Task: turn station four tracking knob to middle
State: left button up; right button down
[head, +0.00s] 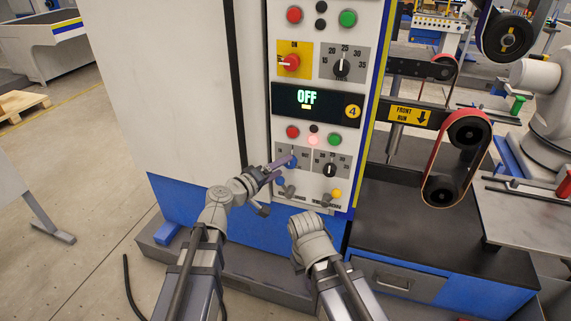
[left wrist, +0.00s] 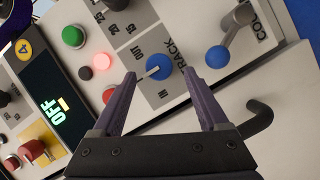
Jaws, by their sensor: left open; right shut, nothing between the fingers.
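The station four tracking knob is blue with a white pointer line. It shows in the left wrist view (left wrist: 161,64), on a grey plate lettered TRACK, IN and OUT. Its pointer faces left there, roughly between IN and OUT. In the head view the knob (head: 292,164) is partly hidden by my left gripper (head: 286,167). My left gripper (left wrist: 158,73) is open, with one purple finger on each side of the knob; I cannot tell whether they touch it. My right gripper (head: 304,222) is shut and empty, below the panel; its fingertips are hard to make out.
Station four's display (head: 305,99) reads OFF, with a lit pinkish lamp (head: 313,140) below it. A black dial (head: 330,170) and green button (head: 334,139) sit close right of the knob. A blue-balled lever (left wrist: 217,57) stands beside it. A belt sander (head: 440,190) stands right.

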pick_arm(q)
jog(key=shift+v, duration=2.35)
jog(key=s+f+m+g+y, duration=0.35)
jog(key=s+f+g, duration=0.3)
jog(key=f, duration=0.45)
jog(key=s+a+f+m+g+y, duration=0.2)
jog(key=s+a+f+g+y, duration=0.35)
jog(key=s+a+f, duration=0.35)
jog(key=s+d+r+m+g+y, duration=0.1)
jog(key=s+d+r+m+y, duration=0.2)
jog(key=s+d, duration=0.45)
notch_tip(320, 180, up, 15)
jog(key=w+d+p, duration=0.1)
jog(key=w+p, duration=0.1)
jog(key=p, duration=1.5)
jog(key=shift+h, duration=0.3)
